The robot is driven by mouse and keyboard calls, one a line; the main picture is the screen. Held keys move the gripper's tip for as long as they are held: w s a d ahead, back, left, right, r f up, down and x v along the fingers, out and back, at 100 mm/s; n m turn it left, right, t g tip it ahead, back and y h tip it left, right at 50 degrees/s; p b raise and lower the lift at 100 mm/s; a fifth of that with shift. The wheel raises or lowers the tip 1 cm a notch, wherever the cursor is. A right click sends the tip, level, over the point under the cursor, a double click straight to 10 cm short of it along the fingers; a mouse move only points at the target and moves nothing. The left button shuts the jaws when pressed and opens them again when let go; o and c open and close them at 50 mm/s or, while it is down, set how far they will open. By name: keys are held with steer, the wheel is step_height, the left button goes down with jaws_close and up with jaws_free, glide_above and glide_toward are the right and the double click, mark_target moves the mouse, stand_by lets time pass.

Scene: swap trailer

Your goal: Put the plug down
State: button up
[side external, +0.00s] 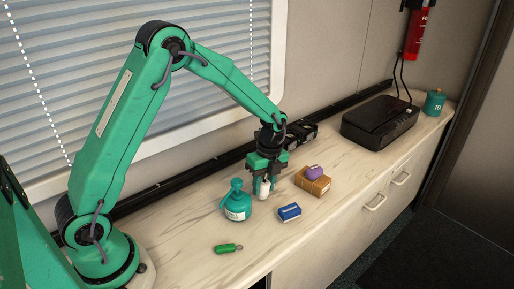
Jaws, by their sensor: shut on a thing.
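My gripper (262,182) points down over the pale counter, its jaws shut on a small white piece (263,188). This piece is probably the plug, but it is small and partly hidden by the fingers. Its lower end shows below the fingertips, close to the counter; I cannot tell whether it touches.
A blue box (289,212) lies right of the gripper, near a brown box (314,185) with a purple item (315,172) on top. A green tag-like item (227,248) lies in front. A black device (380,123) and teal canister (433,103) stand far right.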

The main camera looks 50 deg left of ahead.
steer(key=shift+r, duration=0.5)
step_height(320, 180, up, 2)
steer(key=shift+r, duration=0.2)
steer(key=s+d+r, duration=0.6)
steer(key=d, duration=0.4)
steer(key=shift+r, duration=0.4)
step_height(320, 180, up, 10)
steer(key=n, duration=0.9)
glide_above(263, 182)
steer(key=w, duration=0.1)
step_height(263, 182, up, 10)
steer(key=w+n, duration=0.2)
steer(key=n, duration=0.5)
steer(key=shift+r+t, duration=0.15)
steer(key=shift+t, duration=0.15)
steer(key=shift+f, duration=0.2)
